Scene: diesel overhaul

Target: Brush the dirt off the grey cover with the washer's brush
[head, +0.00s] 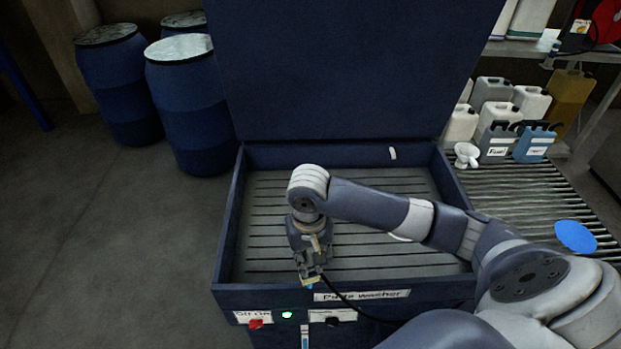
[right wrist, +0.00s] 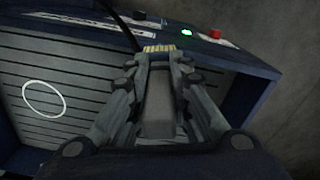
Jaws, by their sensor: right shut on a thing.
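My right gripper (head: 311,275) is just above the front rim of the parts washer (head: 262,291), pointing down. In the right wrist view my right gripper (right wrist: 160,60) is shut on the brush (right wrist: 160,48), whose pale yellow bristles show at the fingertips. A black hose (right wrist: 124,30) runs close by the brush. A thin white ring (right wrist: 43,98) lies on the washer's slatted floor; part of its edge shows beside my forearm in the head view (head: 400,238). I cannot make out the grey cover or its dirt for sure. My left gripper is out of view.
The washer's lid (head: 350,70) stands open at the back. A red knob (head: 256,323) and a lit green button (head: 287,314) sit on its front. Jugs (head: 497,143) and a blue disc (head: 575,237) are to the right. Blue drums (head: 190,110) stand at the left.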

